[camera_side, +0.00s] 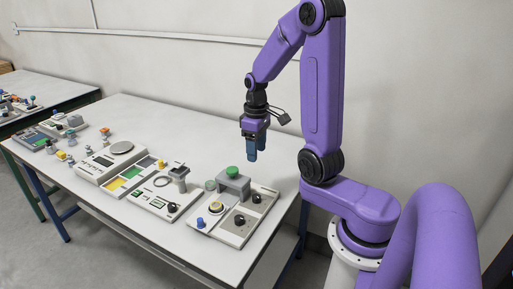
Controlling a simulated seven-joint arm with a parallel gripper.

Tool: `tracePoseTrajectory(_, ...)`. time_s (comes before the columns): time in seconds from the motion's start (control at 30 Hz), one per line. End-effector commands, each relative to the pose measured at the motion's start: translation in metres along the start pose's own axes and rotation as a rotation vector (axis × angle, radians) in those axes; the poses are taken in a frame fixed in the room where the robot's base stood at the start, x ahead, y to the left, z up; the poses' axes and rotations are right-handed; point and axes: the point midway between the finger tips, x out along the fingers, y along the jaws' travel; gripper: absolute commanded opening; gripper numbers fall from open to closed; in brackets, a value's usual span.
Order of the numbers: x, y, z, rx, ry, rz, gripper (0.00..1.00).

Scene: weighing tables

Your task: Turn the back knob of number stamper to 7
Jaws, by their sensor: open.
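The device that appears to be the number stamper (233,237) sits near the right end of the white table. It carries a grey block with a green button (232,172) and two black knobs on small panels. The back knob (256,198) is nearer the wall, and the front knob (240,220) is nearer the camera. The digits and knob settings are too small to read. My gripper (254,158) is open and empty.
Left of it stands a second device with one black knob (172,207) and a grey post (180,174). A scale (121,148), coloured panels and several small knobs lie farther left on the table (190,125). A blue knob (200,223) is at the front.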

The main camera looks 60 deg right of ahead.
Motion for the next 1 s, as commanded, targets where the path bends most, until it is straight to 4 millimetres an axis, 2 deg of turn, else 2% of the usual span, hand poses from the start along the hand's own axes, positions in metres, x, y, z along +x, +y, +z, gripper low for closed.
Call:
tracePoseTrajectory(0.27, 0.0001, 0.0001, -0.0006, 0.021, 0.0, 0.0, 0.57)
tracePoseTrajectory(0.7, -0.0012, -0.0013, 0.0008, 0.336, 0.0, 0.0, 0.57)
tracePoseTrajectory(0.87, -0.0005, -0.0009, 0.0026, 0.385, 0.0, 0.0, 0.57)
tracePoseTrajectory(1.0, 0.0082, -0.0012, 0.0028, 0.389, -0.003, -0.002, 0.57)
